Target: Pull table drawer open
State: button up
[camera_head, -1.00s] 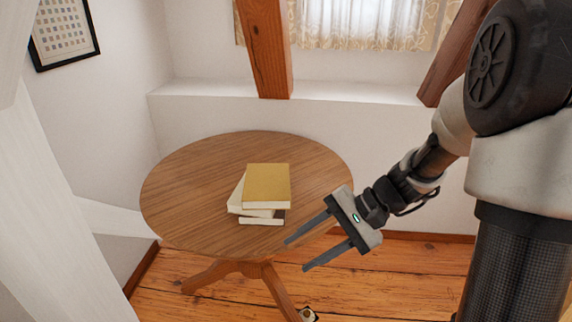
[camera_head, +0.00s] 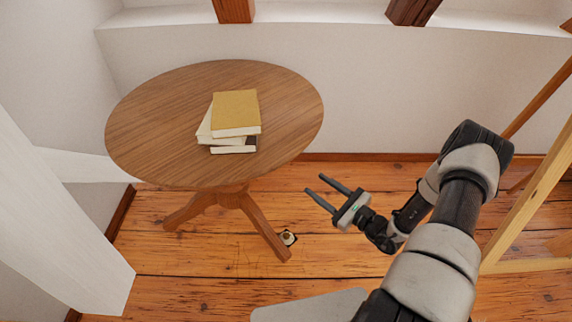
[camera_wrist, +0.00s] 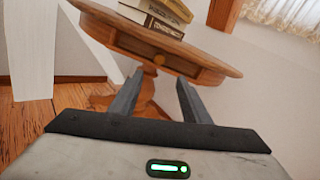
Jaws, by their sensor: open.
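The round wooden table (camera_head: 150,125) stands on a pedestal with splayed feet, left of centre in the head view. In the head view the drawer front is not clearly visible. My gripper (camera_head: 320,190) is open and empty, to the right of and below the tabletop.
Several stacked books (camera_head: 235,112) lie on the tabletop. A white slanted beam (camera_head: 50,215) is at left, and a wooden frame (camera_head: 530,195) at right. The floor between table and gripper is open.

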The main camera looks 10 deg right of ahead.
jog(key=b+x, duration=0.2)
jog(key=x, duration=1.3)
jog(key=shift+s, duration=0.1)
grip_shut()
